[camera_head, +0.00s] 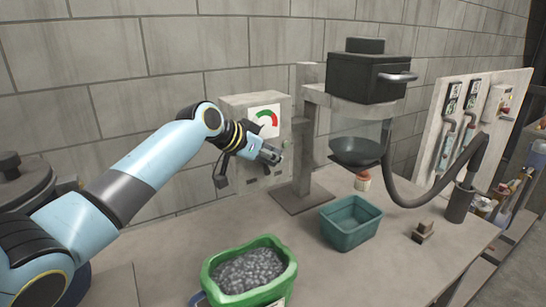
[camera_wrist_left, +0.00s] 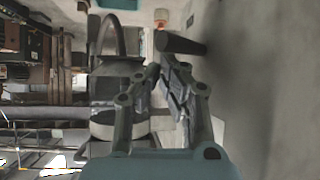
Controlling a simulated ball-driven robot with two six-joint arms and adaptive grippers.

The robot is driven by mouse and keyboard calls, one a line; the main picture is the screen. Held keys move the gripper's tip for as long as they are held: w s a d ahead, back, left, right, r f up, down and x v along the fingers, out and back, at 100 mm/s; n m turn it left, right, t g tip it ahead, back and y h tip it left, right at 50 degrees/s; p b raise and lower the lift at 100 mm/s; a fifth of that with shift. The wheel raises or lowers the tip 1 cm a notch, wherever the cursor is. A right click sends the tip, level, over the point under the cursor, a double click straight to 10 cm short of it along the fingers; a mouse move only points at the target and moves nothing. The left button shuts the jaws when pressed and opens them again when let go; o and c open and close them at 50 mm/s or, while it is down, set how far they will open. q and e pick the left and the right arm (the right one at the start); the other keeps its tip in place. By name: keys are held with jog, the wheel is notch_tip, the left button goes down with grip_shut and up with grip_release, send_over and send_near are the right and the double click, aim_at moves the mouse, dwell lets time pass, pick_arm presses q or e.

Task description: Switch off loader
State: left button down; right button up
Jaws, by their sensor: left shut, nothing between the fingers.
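The loader stands at the back of the table: a black box (camera_head: 366,76) with a handle on a grey stand, above a clear tube and a dark bowl (camera_head: 357,151). A grey hose (camera_head: 431,196) runs from it to the right. Left of it is a grey control box (camera_head: 240,104) with a red and green gauge (camera_head: 265,119). My left gripper (camera_head: 272,157) is shut and empty in front of this box, hiding part of its lower front. In the left wrist view its fingers are close to a dark round bar (camera_wrist_left: 184,44); I cannot tell whether they touch. My right gripper is out of view.
A green tub (camera_head: 232,243) of grey pellets stands at the table's front. A teal bin (camera_head: 350,240) is below the loader, with a red-and-white container (camera_head: 362,181) behind it. A wall panel (camera_head: 478,113) stands at the back right.

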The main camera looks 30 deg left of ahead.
pick_arm(q)
jog(key=shift+s+d+p, duration=0.1)
jog(key=shift+s+p, duration=0.55)
jog(key=shift+s, duration=0.15)
notch_tip(320, 180, up, 10)
jog(key=shift+r, duration=0.1)
dwell(0.3)
dwell(0.4)
